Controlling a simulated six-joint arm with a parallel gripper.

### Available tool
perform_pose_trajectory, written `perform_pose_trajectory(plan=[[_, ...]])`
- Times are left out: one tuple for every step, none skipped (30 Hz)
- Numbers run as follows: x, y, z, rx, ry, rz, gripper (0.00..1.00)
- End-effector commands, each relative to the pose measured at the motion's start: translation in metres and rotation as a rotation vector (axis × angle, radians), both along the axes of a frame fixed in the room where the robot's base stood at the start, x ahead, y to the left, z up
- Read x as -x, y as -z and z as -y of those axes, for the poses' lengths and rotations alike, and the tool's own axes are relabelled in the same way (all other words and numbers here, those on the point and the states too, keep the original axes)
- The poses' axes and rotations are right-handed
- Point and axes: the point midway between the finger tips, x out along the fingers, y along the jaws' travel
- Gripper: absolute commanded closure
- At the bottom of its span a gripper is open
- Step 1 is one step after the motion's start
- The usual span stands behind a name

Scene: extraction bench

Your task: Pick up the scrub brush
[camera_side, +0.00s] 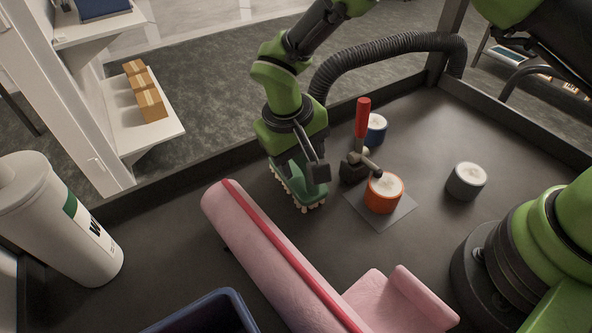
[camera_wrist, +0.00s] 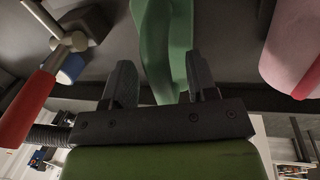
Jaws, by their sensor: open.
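The scrub brush (camera_side: 292,181) is green with pale bristles along its lower side. It is at the middle of the dark bench, left of the red-handled clamp. My gripper (camera_side: 305,172) is down at the brush and partly hides it in the side view. In the wrist view the green brush (camera_wrist: 163,30) passes between the two dark fingers of my gripper (camera_wrist: 160,75). The fingers stand apart, with a visible gap to the brush at least on the left. Whether the right finger touches it is unclear.
A toggle clamp with a red handle (camera_side: 362,118) stands close right, beside an orange tub (camera_side: 384,195). Blue (camera_side: 376,128) and grey (camera_side: 465,183) tubs stand nearby. A pink, red-striped bulky object (camera_side: 255,235) lies in front. A blue bin (camera_side: 225,295) and white cylinder (camera_side: 60,220) are left.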

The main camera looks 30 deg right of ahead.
Motion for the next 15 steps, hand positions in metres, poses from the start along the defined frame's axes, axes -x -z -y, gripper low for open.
perform_pose_trajectory(plan=[[0.0004,0.0040,0.0011,0.001,0.000,-0.001,0.47],[0.0003,0.0051,0.0012,0.000,0.000,-0.001,0.47],[0.0002,0.0058,0.0014,0.000,0.000,0.000,0.47],[0.0001,0.0061,0.0013,-0.001,0.000,0.001,0.47],[0.0001,0.0060,0.0013,-0.001,0.000,0.001,0.47],[0.0000,0.0059,0.0013,-0.001,0.000,0.001,0.47],[0.0000,0.0058,0.0012,-0.001,0.000,0.001,0.47],[0.0000,0.0057,0.0012,-0.001,0.000,0.001,0.47],[0.0001,0.0057,0.0012,-0.001,0.000,0.001,0.52],[0.0001,0.0057,0.0012,-0.001,0.000,0.001,0.59],[0.0001,0.0056,0.0012,-0.001,0.000,0.001,0.66],[0.0001,0.0056,0.0012,-0.001,0.000,0.001,0.75],[0.0001,0.0055,0.0012,-0.001,0.000,0.001,0.82],[0.0001,0.0055,0.0012,-0.001,0.000,0.001,0.89],[0.0001,0.0055,0.0012,-0.001,0.000,0.001,0.98]])
